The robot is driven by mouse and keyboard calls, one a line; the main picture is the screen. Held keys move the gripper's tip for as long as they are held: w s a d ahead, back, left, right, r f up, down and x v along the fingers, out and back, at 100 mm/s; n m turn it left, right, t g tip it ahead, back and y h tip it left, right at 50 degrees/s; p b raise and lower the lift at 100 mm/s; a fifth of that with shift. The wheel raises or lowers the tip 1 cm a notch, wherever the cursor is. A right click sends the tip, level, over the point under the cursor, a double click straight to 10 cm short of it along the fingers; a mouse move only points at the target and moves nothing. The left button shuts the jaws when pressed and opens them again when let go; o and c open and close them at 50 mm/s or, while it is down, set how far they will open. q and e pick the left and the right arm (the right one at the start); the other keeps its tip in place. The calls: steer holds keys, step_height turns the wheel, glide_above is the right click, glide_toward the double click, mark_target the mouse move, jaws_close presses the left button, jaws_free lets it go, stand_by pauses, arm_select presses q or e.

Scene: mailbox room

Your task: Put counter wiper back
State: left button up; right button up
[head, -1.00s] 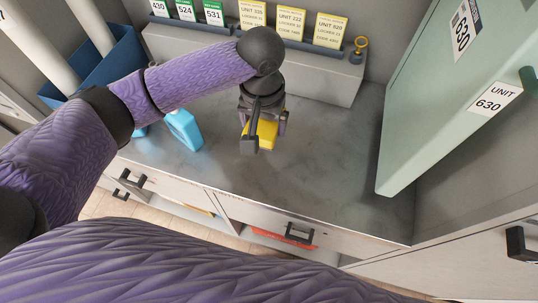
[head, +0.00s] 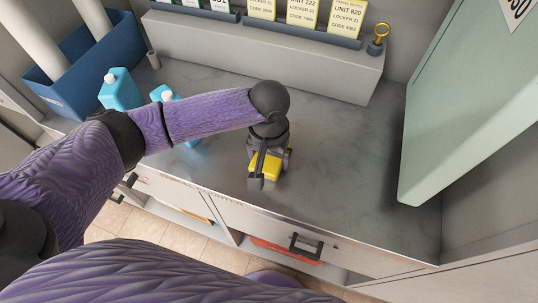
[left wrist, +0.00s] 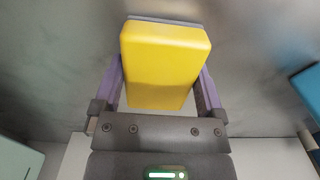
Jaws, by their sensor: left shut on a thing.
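The counter wiper appears to be the yellow block (head: 264,168) with a grey layer along one edge; its yellow face fills the middle of the left wrist view (left wrist: 165,62). My left gripper (head: 268,165) is shut on it, with one purple finger on each side in the left wrist view (left wrist: 160,88). It is over the grey counter (head: 335,165), near the front edge. I cannot tell whether the block touches the counter. My right gripper is not in view.
Two blue bottles, one at the left (head: 120,90) and one partly behind my arm (head: 165,93), stand on the counter. A blue bin (head: 85,75) holds white rolls. A grey ledge (head: 260,50) carries cards. A green door (head: 460,110) stands at right. The counter's middle right is clear.

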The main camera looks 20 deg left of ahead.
arm_select(q)
steer(key=o, duration=0.9)
steer(key=shift+f, duration=0.1)
steer(key=shift+c, duration=0.2)
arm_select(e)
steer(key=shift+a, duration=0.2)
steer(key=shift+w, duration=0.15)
arm_select(q)
step_height(320, 180, up, 12)
steer(key=p, duration=0.5)
steer(key=shift+r+p, duration=0.2)
steer(key=shift+p, duration=0.1)
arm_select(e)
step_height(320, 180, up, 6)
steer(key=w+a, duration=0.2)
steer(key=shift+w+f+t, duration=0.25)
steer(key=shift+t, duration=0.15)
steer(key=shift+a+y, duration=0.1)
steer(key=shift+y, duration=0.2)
